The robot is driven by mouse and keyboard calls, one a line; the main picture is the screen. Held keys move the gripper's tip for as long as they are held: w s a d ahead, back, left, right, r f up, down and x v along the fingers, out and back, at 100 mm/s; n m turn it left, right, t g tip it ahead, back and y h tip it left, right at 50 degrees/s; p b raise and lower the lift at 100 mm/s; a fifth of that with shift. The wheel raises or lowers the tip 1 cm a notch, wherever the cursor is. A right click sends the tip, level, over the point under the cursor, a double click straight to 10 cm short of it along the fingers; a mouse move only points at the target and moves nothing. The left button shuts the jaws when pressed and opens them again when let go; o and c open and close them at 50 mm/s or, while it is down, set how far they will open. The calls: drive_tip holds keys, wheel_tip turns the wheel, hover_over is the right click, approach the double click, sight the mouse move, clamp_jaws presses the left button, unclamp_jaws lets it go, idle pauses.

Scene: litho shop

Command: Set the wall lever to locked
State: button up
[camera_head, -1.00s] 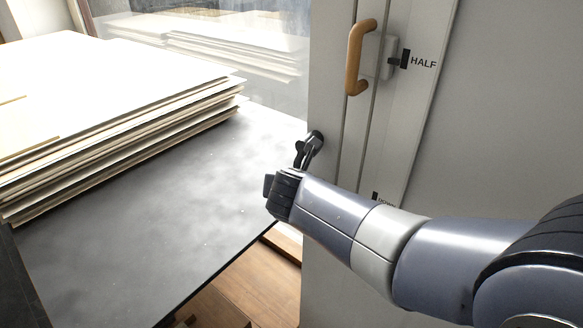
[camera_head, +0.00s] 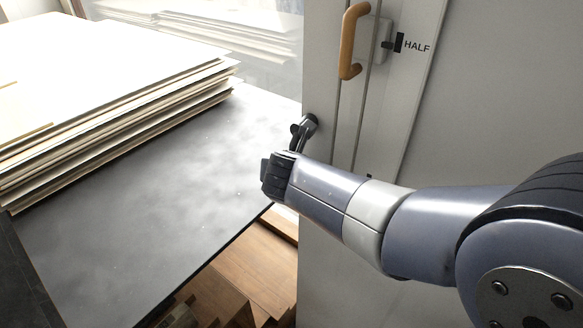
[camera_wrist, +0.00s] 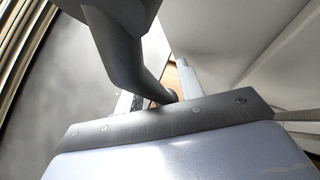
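The wall lever (camera_head: 307,124) is a small dark handle on a round mount at the left edge of the pale wall panel, just above the dark table. Its arm slants down and left towards my gripper (camera_head: 291,152). In the wrist view the lever (camera_wrist: 121,45) is large and close, a dark bent bar coming down from the top. Its lower end lies between the two pale fingers of my gripper (camera_wrist: 158,93), which stand apart with brown floor showing between them. I cannot tell whether a finger touches it. No locked mark is legible.
An orange handle (camera_head: 348,42) on a vertical slide, with a dark pointer by a "HALF" label (camera_head: 417,47), is higher on the panel. Stacked boards (camera_head: 120,110) cover the left of the dark table (camera_head: 160,205). Wooden boxes (camera_head: 235,285) stand below the table edge.

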drive_tip(key=v, duration=1)
drive_tip(key=shift+s+r, duration=0.2)
drive_tip(key=shift+s, duration=0.15)
drive_tip(key=x, duration=1.1)
drive_tip(key=shift+r, duration=0.1)
idle(0.4)
